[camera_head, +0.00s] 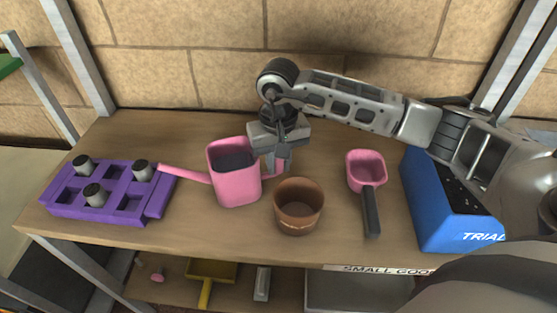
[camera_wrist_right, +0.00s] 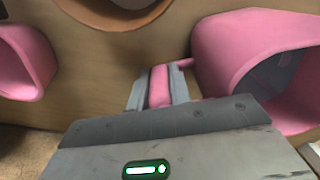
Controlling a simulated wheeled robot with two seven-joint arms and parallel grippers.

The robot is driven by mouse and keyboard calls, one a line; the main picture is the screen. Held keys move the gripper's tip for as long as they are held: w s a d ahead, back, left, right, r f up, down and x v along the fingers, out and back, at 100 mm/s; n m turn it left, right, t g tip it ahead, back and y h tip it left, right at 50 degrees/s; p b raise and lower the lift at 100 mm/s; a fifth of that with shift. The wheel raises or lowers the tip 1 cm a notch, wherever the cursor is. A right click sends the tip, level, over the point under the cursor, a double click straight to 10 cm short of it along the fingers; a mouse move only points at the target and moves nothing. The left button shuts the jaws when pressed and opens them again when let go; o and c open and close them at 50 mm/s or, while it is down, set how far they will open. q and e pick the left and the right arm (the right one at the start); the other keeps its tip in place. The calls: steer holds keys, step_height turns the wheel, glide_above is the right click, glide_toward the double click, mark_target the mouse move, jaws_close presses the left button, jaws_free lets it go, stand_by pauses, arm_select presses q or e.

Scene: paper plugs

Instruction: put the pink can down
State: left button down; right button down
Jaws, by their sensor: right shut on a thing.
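The pink can (camera_head: 237,187) is a watering can, upright near the middle of the table, with its spout pointing left towards the purple tray. Something dark shows inside it. My right gripper (camera_head: 275,166) comes down from above at the can's right side and is shut on its pink handle. In the right wrist view, the handle (camera_wrist_right: 159,88) sits between the two fingers, and the can's body (camera_wrist_right: 218,62) is at the right. I cannot tell whether the can's base touches the table. My left gripper is not in view.
A brown pot (camera_head: 299,222) stands close to the can's right. A pink scoop (camera_head: 367,170) with a dark handle lies farther right, before a blue box (camera_head: 430,215). A purple tray (camera_head: 130,205) with several dark plugs is at the left. The wooden table (camera_head: 215,238) is bare in front.

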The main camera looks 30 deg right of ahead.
steer(key=c, duration=1.3)
jaws_free()
steer(key=shift+r+p, duration=0.3)
steer(key=shift+p, duration=0.2)
step_height(320, 180, up, 10)
steer(key=shift+r+b, duration=0.25)
steer(key=shift+b, duration=0.55)
steer(key=shift+r, duration=0.6)
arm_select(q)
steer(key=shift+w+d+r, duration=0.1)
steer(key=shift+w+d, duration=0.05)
arm_select(e)
steer(key=shift+f, duration=0.1)
